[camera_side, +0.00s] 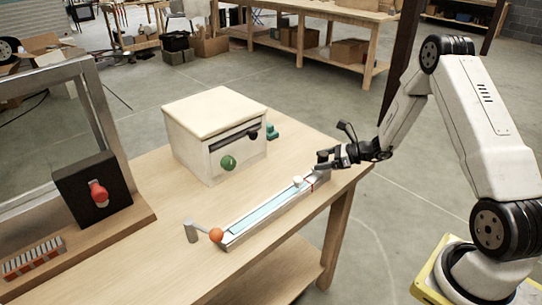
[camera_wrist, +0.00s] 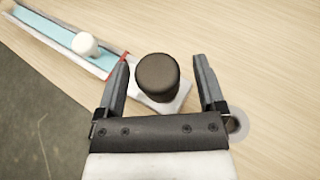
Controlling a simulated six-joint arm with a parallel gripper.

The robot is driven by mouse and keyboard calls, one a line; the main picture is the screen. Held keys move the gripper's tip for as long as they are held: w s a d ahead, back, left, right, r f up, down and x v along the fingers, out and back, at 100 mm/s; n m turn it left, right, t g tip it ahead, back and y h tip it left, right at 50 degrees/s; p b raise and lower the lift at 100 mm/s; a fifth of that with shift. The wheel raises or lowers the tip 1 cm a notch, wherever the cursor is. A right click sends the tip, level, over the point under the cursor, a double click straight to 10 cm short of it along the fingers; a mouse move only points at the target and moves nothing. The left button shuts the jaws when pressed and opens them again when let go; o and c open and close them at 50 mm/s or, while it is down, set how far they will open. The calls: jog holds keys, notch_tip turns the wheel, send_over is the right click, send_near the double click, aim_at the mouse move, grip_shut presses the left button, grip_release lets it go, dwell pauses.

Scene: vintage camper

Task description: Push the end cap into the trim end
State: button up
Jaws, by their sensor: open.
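A long pale metal rail, apparently the trim (camera_side: 232,243), lies along the table with a light-blue strip in its channel. A small white knob (camera_wrist: 86,45) stands on the strip, left of a red line across the rail. Past that line, a dark round-topped knob (camera_wrist: 156,75) stands on the rail's end section; it also shows in the side view (camera_side: 322,156). I cannot tell which piece is the end cap. My gripper (camera_wrist: 160,66) is open, its fingers on either side of the dark knob with gaps showing. It also shows in the side view (camera_side: 334,160).
An orange ball (camera_side: 216,235) and a grey upright post (camera_side: 190,231) are at the rail's other end. A white box (camera_side: 213,133) with a green knob stands behind. A black box (camera_side: 92,192) with a red knob stands left. The table front is clear.

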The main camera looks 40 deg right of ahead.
jog(key=v, duration=0.7)
jog(key=shift+s+d, duration=0.2)
jog(key=shift+s, duration=0.05)
jog(key=shift+r, duration=0.1)
jog(key=shift+a+r+n+g, duration=0.1)
jog(key=shift+a+n+g, duration=0.2)
jog(key=shift+a, duration=0.25)
jog(key=s+a+r+n+g+h, duration=0.3)
jog(key=s+a+n, duration=0.3)
jog(key=a+n, duration=0.4)
jog(key=s+a+r+n+g+h, duration=0.3)
jog(key=a+n, duration=0.7)
jog(key=n, duration=0.8)
jog(key=s+g+h, duration=0.1)
jog(key=s+g, duration=0.1)
jog(key=s, duration=0.1)
jog(key=shift+s+r+n, duration=0.2)
jog(key=shift+n, duration=0.1)
jog(key=shift+a, duration=0.15)
